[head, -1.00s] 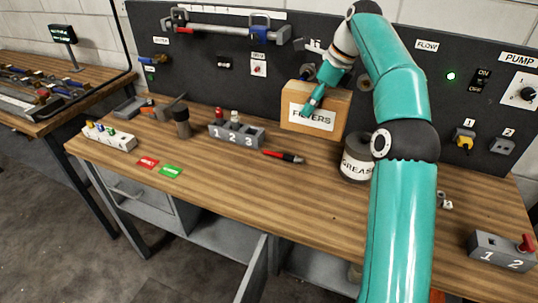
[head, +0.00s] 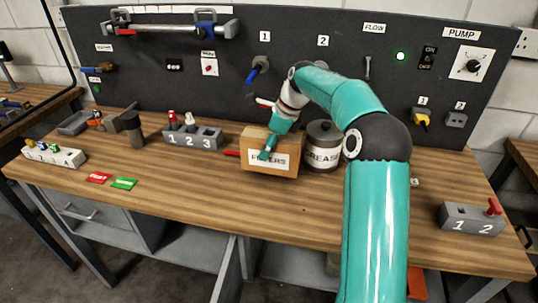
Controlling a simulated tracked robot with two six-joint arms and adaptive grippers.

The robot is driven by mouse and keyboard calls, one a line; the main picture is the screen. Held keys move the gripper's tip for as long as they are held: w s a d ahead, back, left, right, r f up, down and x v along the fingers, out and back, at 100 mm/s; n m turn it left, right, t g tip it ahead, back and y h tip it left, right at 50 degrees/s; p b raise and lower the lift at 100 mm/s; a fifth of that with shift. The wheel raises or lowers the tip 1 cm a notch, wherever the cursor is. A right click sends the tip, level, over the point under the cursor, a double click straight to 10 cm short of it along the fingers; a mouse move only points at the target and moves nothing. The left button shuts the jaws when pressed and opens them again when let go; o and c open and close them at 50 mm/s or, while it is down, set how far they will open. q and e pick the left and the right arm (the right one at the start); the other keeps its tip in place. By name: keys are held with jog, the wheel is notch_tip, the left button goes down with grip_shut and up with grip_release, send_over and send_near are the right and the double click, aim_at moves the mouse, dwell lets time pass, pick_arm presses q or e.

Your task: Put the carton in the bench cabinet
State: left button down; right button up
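The carton (head: 256,158) is a brown box labelled FILTERS, at the middle of the bench top, just left of the grease can. My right gripper (head: 270,148) is on it from above. One teal finger lies over the front face; the other finger is hidden. The gripper appears shut on the carton. I cannot tell whether the carton's underside touches the bench. The grey bench cabinet (head: 193,249) is below the bench top, with an open front. A grey door panel (head: 228,272) stands swung out from it. My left gripper is not in view.
The grease can (head: 322,155) stands close right of the carton. The grey 1-2-3 block (head: 192,138) is behind left, and a red pen (head: 231,153) is partly hidden by the carton. Red and green cards (head: 124,183) lie left. The bench front (head: 230,208) is clear.

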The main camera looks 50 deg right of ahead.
jog(key=shift+f, duration=1.6)
jog(key=o, duration=1.8)
jog(key=shift+c, duration=0.2)
